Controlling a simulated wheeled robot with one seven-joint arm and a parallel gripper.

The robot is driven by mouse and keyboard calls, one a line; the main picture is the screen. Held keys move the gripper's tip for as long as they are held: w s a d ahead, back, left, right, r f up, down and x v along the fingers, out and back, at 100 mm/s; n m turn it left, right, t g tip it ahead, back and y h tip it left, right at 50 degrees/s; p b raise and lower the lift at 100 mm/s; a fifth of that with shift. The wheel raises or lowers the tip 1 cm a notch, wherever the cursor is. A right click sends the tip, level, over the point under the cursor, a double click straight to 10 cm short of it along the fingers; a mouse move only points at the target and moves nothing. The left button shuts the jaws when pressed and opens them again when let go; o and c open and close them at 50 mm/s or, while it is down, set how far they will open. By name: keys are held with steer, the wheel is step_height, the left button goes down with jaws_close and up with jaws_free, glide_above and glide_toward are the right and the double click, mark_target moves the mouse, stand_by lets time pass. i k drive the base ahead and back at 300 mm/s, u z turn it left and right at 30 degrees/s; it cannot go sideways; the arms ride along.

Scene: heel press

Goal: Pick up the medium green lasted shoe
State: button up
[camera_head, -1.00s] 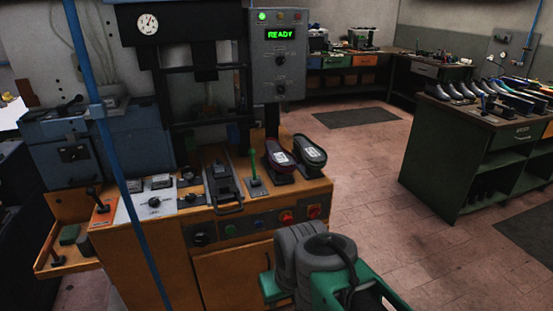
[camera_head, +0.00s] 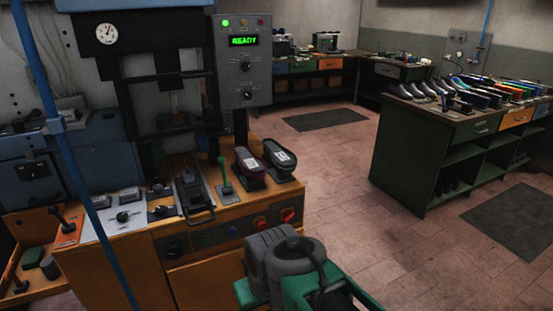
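Two lasted shoes stand sole up on small stands at the right end of the wooden press bench (camera_head: 215,226). The left one (camera_head: 250,162) has a maroon edge and a pale label. The right one (camera_head: 280,158) is dark with a pale label; I cannot tell whether it is green. Several more shoes or lasts, grey and coloured, stand in a row on the dark green bench (camera_head: 411,167) at the right; they are too small to tell a medium green one. Part of my arm shows at the bottom, but my gripper's fingers are not in view.
The press control box (camera_head: 241,60) reads READY. A green-handled lever (camera_head: 224,175) stands left of the two shoes. A blue pole (camera_head: 73,165) crosses the left side. The tiled floor between the benches is open, with dark mats (camera_head: 325,119) on it.

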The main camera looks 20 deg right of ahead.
mark_target(280, 158)
steer(key=z, duration=1.5)
steer(key=i, duration=4.25)
steer(key=z, duration=4.8)
steer(key=k, duration=1.05)
